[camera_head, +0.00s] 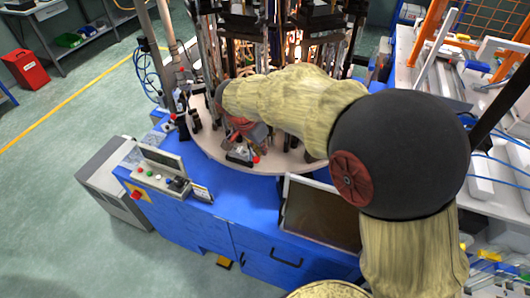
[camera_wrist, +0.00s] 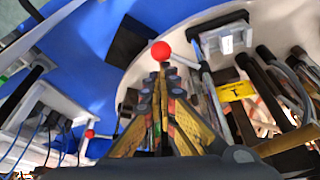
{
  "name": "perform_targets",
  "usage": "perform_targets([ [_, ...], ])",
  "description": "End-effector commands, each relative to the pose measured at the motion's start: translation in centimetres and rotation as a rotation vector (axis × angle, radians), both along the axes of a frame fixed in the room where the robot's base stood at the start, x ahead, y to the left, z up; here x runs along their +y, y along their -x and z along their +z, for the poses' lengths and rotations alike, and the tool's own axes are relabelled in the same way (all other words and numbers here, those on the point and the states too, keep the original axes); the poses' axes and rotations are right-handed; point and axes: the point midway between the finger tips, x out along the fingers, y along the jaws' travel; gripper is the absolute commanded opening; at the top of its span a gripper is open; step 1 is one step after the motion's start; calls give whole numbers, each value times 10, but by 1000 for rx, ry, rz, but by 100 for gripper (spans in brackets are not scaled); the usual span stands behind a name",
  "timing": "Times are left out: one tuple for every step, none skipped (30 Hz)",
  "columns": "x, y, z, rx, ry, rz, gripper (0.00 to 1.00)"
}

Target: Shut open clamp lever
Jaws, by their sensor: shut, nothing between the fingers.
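A clamp lever with a red ball knob (camera_wrist: 161,51) shows in the wrist view, just beyond my fingertips; its metal rod runs down to the right behind the fingers. My gripper (camera_wrist: 160,80) is shut and empty, its fingers together right below the knob in the picture. I cannot tell whether they touch the lever. In the head view a red knob (camera_head: 256,159) shows at the front edge of the round table (camera_head: 275,166), beside my gripper (camera_head: 243,150), which is small and partly hidden by my arm. A second red knob (camera_wrist: 89,133) shows at lower left in the wrist view.
Dark rods and a yellow-labelled block (camera_wrist: 235,90) stand close on the right in the wrist view. A white-and-metal fixture (camera_wrist: 224,36) lies beyond. The blue machine base (camera_head: 225,205) carries a control box (camera_head: 160,171) and a monitor (camera_head: 318,212). Tall fixtures crowd the table's back.

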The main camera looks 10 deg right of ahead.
Motion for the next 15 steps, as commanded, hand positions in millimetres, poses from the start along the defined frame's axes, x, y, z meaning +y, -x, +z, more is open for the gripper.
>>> perform_targets([
  [4,0,-3,-1,0,-39,0],
  [6,1,-3,-1,0,-68,0],
  [7,2,-3,1,1,-107,0],
  [9,2,-2,0,0,-134,0],
  [10,3,-2,0,0,-163,0],
  [13,4,-1,-1,0,-201,0],
  [14,4,-1,1,1,-228,0],
  [16,5,-1,0,0,-256,0],
  [18,5,-1,1,1,-292,0],
  [20,5,-1,-1,0,-320,0],
  [21,6,-1,1,-1,-346,0],
  [23,6,-1,0,-1,-379,0],
  [24,6,-1,1,-1,-404,0],
  [25,6,0,0,0,-427,0],
  [27,7,0,0,1,-455,0],
])
